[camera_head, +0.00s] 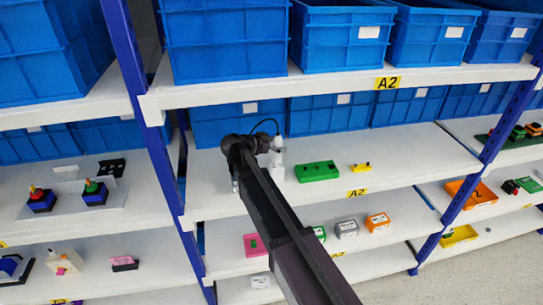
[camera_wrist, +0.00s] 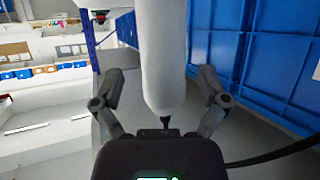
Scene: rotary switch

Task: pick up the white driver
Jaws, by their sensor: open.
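The white driver (camera_wrist: 163,60) is a smooth white cylinder with a narrow dark tip, large in the middle of the wrist view. In the head view the white driver (camera_head: 277,158) is a small upright white shape on the middle A2 shelf, partly hidden by my arm. My gripper (camera_wrist: 163,88) is open, with one finger on each side of the driver. Gaps show between both fingers and the driver in the wrist view. In the head view my gripper (camera_head: 264,143) is right beside the driver, its fingers too small to make out.
Blue bins (camera_head: 220,124) stand close behind, and a blue wall (camera_wrist: 275,70) fills the right of the wrist view. A green block (camera_head: 317,171) and a small yellow part (camera_head: 361,167) lie to the right. A blue post (camera_head: 150,130) stands to the left. Bare shelf lies in front.

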